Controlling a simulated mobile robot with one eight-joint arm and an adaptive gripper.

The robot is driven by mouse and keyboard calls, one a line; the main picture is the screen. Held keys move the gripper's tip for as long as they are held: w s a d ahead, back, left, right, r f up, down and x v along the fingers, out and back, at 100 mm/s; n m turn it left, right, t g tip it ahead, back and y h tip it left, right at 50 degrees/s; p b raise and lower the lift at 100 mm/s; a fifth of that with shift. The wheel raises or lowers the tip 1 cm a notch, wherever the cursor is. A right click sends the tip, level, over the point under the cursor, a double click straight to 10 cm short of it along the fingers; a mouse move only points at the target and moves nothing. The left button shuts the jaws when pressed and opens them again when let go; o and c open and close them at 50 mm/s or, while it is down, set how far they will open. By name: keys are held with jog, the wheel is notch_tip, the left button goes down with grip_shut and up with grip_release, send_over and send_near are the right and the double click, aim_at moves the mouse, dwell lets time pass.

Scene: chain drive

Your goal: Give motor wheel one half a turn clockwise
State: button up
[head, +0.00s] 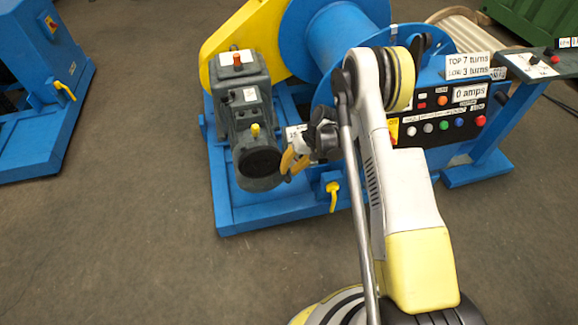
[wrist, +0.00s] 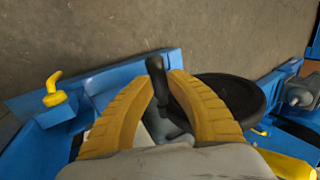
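Motor wheel one appears to be the round black wheel (head: 257,162) on the near end of the dark grey motor (head: 240,105). The wheel also shows in the wrist view (wrist: 238,97), just right of my fingers. My gripper (head: 285,172) is at the wheel's right edge, with its yellow fingertips pointing down towards it. In the wrist view, a black handle (wrist: 156,72) stands between my two fingertips (wrist: 161,82), close to both. I cannot tell whether they press on it. The handle's lower end is partly hidden by the right finger and the gripper body.
The motor sits on a blue frame (head: 280,212) with a yellow hook-like fitting (head: 333,196) in front. A control panel (head: 440,112) with coloured buttons and a "0 amps" display is to the right, partly behind my arm. Another blue machine (head: 40,90) stands left, with bare floor between.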

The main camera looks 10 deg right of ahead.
jog(key=o, duration=0.4)
jog(key=v, duration=1.2)
